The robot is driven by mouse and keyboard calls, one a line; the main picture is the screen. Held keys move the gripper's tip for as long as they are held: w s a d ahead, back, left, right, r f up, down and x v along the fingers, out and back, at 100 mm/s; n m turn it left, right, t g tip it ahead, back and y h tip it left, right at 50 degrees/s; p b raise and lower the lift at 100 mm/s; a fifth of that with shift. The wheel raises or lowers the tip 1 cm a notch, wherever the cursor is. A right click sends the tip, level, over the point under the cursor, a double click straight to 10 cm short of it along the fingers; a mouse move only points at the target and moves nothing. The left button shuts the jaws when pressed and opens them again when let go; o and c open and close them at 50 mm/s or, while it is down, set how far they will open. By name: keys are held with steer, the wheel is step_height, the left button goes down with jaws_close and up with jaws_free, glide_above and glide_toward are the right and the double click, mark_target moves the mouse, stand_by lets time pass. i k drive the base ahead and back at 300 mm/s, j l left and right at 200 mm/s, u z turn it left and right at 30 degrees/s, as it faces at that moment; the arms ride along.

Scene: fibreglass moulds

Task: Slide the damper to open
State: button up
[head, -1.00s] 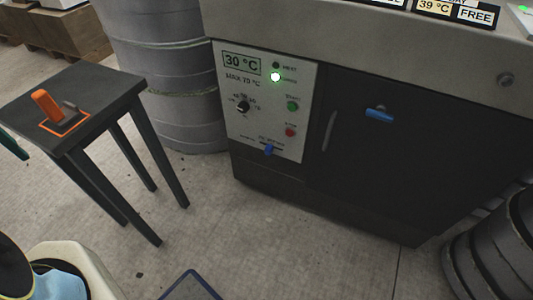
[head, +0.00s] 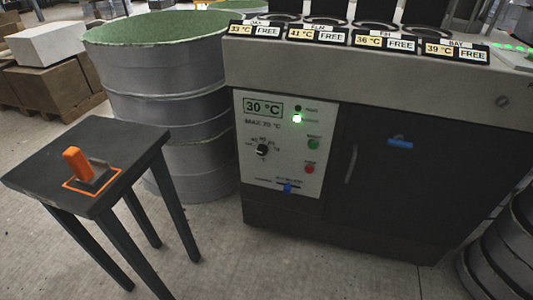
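The damper looks to be the small blue slider (head: 287,188) in a horizontal slot low on the white control panel (head: 279,145). The knob sits near the middle of its slot or a little right of it; the labels beside it are too small to read. The panel shows 30 °C, a lit green lamp, a black dial, a green button and a red button. My gripper is not in view.
A blue handle (head: 400,143) is on the dark cabinet door (head: 415,195) right of the panel. A dark stool (head: 125,150) with an orange-handled tool (head: 80,165) stands at left. Grey drums (head: 165,110) stand behind it. The floor before the cabinet is clear.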

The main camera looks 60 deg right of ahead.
mark_target(288, 188)
steer(key=i+j+z, duration=0.1)
steer(key=z, duration=2.4)
steer(key=i+l, duration=0.1)
steer(key=l, duration=0.2)
steer(key=i+l, duration=0.1)
steer(key=l, duration=0.25)
steer(key=i+l, duration=0.1)
steer(key=l, duration=0.2)
steer(key=u, duration=2.55)
steer(key=k+l, duration=0.05)
